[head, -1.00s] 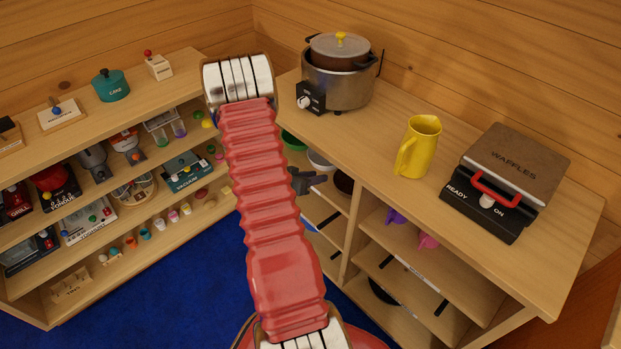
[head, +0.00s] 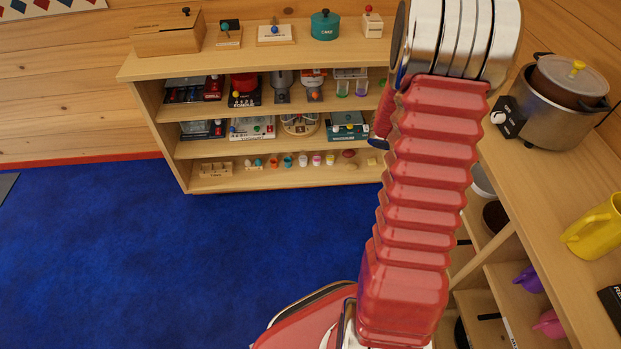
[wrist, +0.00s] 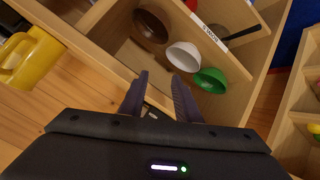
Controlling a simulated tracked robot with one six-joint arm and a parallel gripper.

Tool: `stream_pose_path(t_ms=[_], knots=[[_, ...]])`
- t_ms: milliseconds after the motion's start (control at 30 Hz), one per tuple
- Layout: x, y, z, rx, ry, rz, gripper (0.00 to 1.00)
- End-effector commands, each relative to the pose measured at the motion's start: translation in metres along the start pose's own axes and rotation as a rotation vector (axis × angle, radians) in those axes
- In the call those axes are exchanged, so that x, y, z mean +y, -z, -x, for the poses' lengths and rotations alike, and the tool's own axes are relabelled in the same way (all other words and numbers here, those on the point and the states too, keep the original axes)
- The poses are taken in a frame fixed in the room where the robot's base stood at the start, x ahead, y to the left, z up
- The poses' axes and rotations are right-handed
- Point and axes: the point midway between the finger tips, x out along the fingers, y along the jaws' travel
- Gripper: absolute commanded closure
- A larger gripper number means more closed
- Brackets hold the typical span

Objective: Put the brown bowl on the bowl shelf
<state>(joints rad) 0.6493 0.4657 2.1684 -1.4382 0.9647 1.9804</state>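The brown bowl (wrist: 151,24) stands in an upper compartment of the wooden shelf unit (wrist: 105,42), with the white bowl (wrist: 184,56) and green bowl (wrist: 209,80) in a row beside it. In the head view, part of the brown bowl (head: 494,216) shows right of my arm, below the white bowl (head: 482,181); the green bowl is hidden. My gripper (wrist: 160,76) is open and empty, its fingers spread and pointing toward the bowls, apart from them. It is hidden in the head view.
A yellow jug (head: 594,228) and a cooker pot (head: 556,103) stand on the counter top. A toy-filled shelf unit (head: 250,57) stands along the back wall. The blue carpet (head: 190,260) is clear.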

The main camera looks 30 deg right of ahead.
Motion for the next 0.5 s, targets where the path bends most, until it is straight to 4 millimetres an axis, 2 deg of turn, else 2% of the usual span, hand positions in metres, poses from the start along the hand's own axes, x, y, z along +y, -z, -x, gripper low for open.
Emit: stream_pose_path(t_ms=[33,200,500], knots=[[0.001,0.004,0.017,-0.006,0.015,0.016,0.7],[0.009,0.004,0.066,-0.049,0.065,0.096,0.7],[0.022,-0.01,0.149,-0.119,0.205,0.252,0.7]])
